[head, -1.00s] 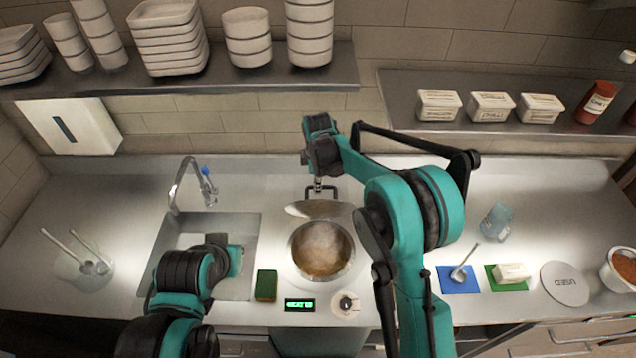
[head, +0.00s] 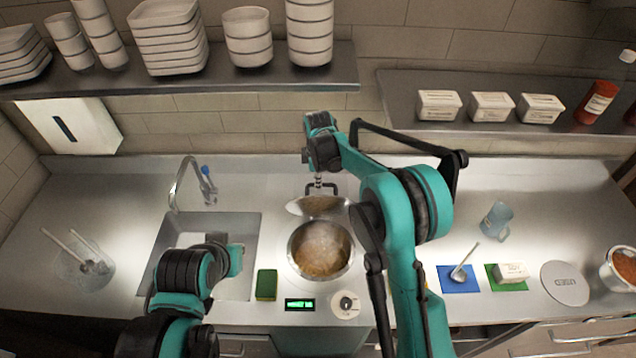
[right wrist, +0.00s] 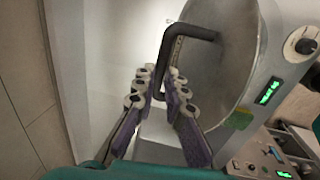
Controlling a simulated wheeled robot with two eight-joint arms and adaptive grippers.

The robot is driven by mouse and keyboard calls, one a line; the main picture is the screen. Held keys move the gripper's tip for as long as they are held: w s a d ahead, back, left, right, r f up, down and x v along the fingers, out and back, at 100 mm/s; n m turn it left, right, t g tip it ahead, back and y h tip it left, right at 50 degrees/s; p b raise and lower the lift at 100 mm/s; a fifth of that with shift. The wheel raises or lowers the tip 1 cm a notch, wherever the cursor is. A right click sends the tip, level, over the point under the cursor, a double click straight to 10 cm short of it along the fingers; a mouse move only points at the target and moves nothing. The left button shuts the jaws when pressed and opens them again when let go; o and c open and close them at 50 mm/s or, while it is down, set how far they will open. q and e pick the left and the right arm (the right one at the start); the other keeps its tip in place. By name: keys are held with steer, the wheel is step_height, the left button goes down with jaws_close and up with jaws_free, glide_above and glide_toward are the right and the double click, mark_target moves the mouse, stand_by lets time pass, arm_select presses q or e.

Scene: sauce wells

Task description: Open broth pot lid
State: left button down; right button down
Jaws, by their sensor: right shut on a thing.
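The broth pot (head: 350,262) is set in the counter, with steaming brown broth showing in its round opening. Its metal lid (head: 318,207) is tilted up at the pot's back edge, with its underside towards the head camera. My right gripper (head: 318,182) is behind the lid, shut on its dark bar handle (head: 334,189). In the right wrist view, the fingers (right wrist: 165,95) are at one leg of the handle (right wrist: 192,32), beside the lid's outer face (right wrist: 228,55). My left arm is at the lower left; its fingers do not show.
A sink with a tap (head: 180,185) is left of the pot. A green sponge (head: 266,284), a lit display (head: 300,304) and a knob (head: 345,304) are in front. A blue mat (head: 455,285) with a ladle is at the right. A shelf (head: 270,84) hangs above.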

steer(key=w+f+b, duration=0.1)
steer(key=w, duration=0.8)
steer(key=shift+f+g, duration=0.25)
steer(key=shift+g, duration=0.15)
steer(key=shift+w, duration=0.1)
steer(key=c, duration=1.6)
jaws_free()
steer(key=shift+f, duration=0.1)
steer(key=shift+w, duration=0.15)
